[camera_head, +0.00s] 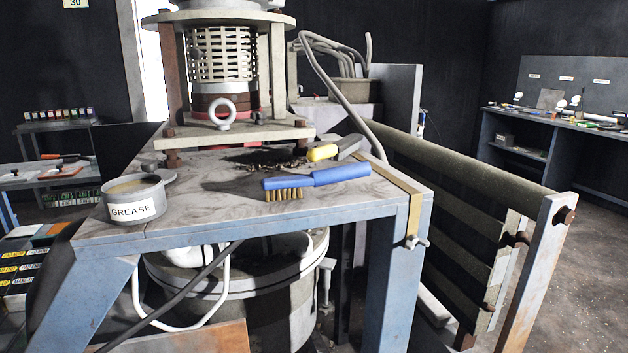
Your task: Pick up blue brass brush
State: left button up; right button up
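The blue brass brush (318,178) lies on the grey top of the machine stand (230,232), close to its front edge. Its blue handle points right and its brass bristles face down toward the front at the left end. Neither of my grippers shows in the head view, so I cannot see whether they are open or shut.
A grease tin (133,198) stands at the stand's left corner. A yellow-tipped tool (324,152) lies behind the brush beside dark debris. The vibrating screen (222,65) rises at the back. A strap (408,205) crosses the right edge. Bare surface lies left of the brush.

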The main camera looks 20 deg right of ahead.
aim_at(351, 171)
jog(key=u, duration=1.1)
jog(key=i, duration=0.8)
jog(key=z, duration=2.9)
